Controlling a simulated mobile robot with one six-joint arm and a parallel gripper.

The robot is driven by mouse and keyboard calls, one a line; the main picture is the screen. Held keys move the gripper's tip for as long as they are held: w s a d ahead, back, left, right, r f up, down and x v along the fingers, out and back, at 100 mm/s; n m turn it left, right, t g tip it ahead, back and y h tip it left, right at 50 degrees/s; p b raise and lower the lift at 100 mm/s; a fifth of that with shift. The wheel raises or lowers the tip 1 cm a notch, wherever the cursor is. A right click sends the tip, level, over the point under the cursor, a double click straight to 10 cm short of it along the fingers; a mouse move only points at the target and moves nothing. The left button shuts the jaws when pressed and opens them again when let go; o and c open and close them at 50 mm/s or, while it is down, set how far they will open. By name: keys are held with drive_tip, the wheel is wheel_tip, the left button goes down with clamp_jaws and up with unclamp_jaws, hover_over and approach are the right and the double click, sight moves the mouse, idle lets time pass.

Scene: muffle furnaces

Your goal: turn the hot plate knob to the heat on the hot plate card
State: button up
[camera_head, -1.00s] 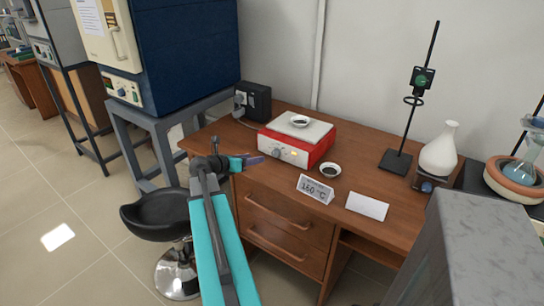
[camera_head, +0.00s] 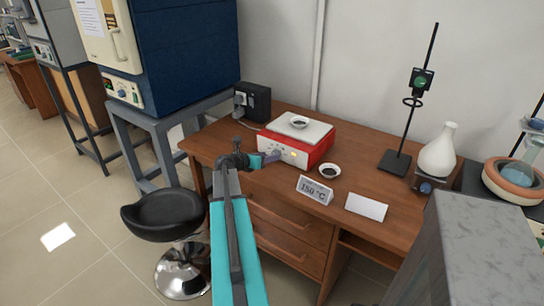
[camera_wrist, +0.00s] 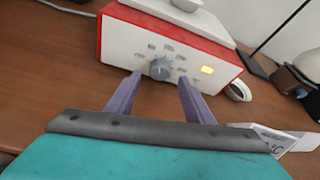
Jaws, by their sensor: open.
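The red hot plate (camera_head: 322,149) with a white front and pale top stands on the wooden desk; a small dish sits on top. Its grey round knob (camera_wrist: 160,69) is on the front panel, ringed by small marks, with a lit amber lamp (camera_wrist: 207,70) to its right. The hot plate card (camera_head: 315,189) stands in front on the desk and seems to read 150 °C. My gripper (camera_wrist: 155,93) is open, with its two purple fingers pointing at the panel, one on each side below the knob. In the head view my gripper (camera_head: 272,156) partly hides the knob.
A small dish with dark contents (camera_head: 330,171) stands on the desk (camera_head: 285,183) just right of the hot plate front. A stand (camera_head: 395,162) and white flask (camera_head: 439,150) are at the right. A black stool (camera_head: 163,214) is at the left.

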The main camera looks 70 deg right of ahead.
drive_tip(key=shift+x, duration=1.7)
drive_tip(key=c, duration=1)
drive_tip(key=shift+c, duration=0.2)
